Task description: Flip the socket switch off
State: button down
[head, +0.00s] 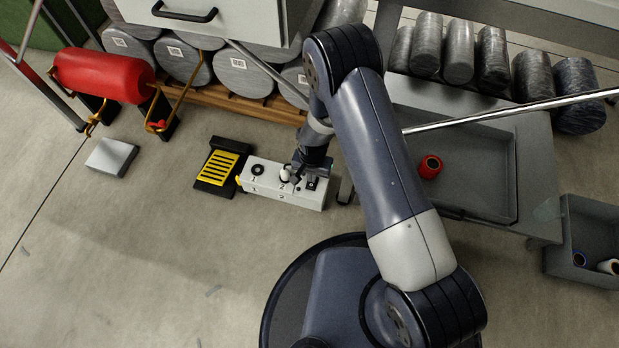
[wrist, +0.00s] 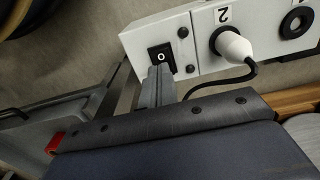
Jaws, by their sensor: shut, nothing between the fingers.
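A white plug (wrist: 233,46) with a black cable sits in socket 2. The black ring of socket 1 (wrist: 296,22) is empty. My gripper (wrist: 160,72) is shut and empty, its fingertips over the lower edge of the switch; I cannot tell whether they touch. In the head view my gripper (head: 308,174) hangs over the box's right end.
A black-and-yellow pedal (head: 221,168) is left of the box. A grey tray table (head: 470,200) with a red spool (head: 430,167) stands right. Wrapped rolls (head: 185,60) and a white drawer unit (head: 235,20) are behind.

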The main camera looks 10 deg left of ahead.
notch_tip(320, 180, up, 11)
jog(key=s+p, duration=0.1)
jog(key=p, duration=0.2)
jog(key=shift+s, duration=0.35)
jog(key=shift+f, duration=0.2)
